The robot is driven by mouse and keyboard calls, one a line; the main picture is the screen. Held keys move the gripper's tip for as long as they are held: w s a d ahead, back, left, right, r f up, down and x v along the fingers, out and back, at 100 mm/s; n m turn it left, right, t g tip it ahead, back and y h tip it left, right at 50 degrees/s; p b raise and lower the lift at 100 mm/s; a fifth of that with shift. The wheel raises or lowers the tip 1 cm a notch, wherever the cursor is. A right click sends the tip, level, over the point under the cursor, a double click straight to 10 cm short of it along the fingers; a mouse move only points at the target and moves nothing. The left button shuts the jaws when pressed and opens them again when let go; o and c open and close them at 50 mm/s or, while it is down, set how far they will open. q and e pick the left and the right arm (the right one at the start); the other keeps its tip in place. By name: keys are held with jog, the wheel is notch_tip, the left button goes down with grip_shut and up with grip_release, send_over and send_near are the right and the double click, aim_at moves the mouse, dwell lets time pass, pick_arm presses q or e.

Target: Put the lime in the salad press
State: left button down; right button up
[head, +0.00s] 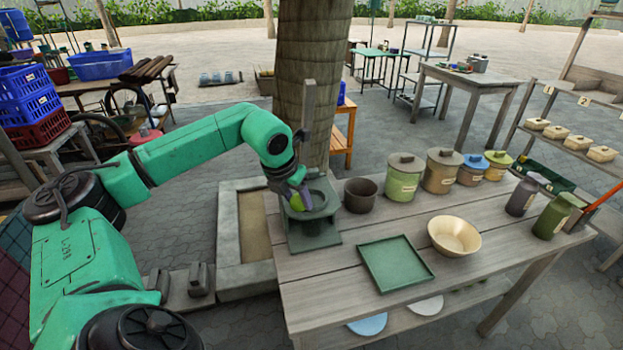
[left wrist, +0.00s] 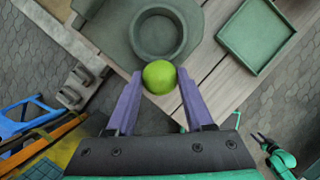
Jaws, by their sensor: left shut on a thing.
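A bright green lime (left wrist: 159,77) sits between the purple fingertips of my left gripper (left wrist: 160,80) in the left wrist view. The lime also shows in the head view (head: 296,203), partly hidden by the gripper (head: 300,196). My left gripper is shut on it. The grey-green salad press (head: 315,238) stands at the table's left end, with an upright lever behind. Its round cup (left wrist: 158,34) lies just beyond the lime in the left wrist view. The lime is at the press's near-left side in the head view; its exact height over the cup is unclear. My right gripper (left wrist: 262,139) shows small and unclear.
A green square tray (head: 395,262) and a cream bowl (head: 454,236) lie right of the press on the wooden table. A dark pot (head: 360,194) and several lidded jars line the back. A thick trunk (head: 312,90) rises behind the press.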

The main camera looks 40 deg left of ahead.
pick_arm(q)
jog(key=shift+w+a+r+p, duration=0.15)
jog(key=shift+w+p, duration=0.1)
jog(key=shift+w, duration=0.35)
jog(key=shift+w+r+p, duration=0.1)
jog(key=shift+w+p, duration=0.1)
jog(key=shift+w, duration=0.35)
jog(key=w, duration=0.1)
jog(key=w+p, duration=0.1)
jog(key=w, duration=0.1)
jog(key=shift+w+a+r+p, duration=0.15)
jog(key=shift+w+a+p, duration=0.1)
jog(key=shift+p, duration=0.15)
jog(key=shift+w+a+f, duration=0.1)
jog(key=shift+f, duration=1.05)
pick_arm(e)
jog(key=r, duration=0.1)
jog(key=w+r, duration=0.1)
jog(key=r, duration=0.1)
jog(key=shift+a+r, duration=0.1)
jog(key=shift+r, duration=0.15)
pick_arm(q)
jog(key=shift+f, duration=0.1)
jog(key=c, duration=0.6)
grip_release()
pick_arm(e)
jog(key=shift+a+f, duration=0.1)
jog(key=shift+f, duration=0.05)
pick_arm(q)
jog(key=shift+o, duration=0.2)
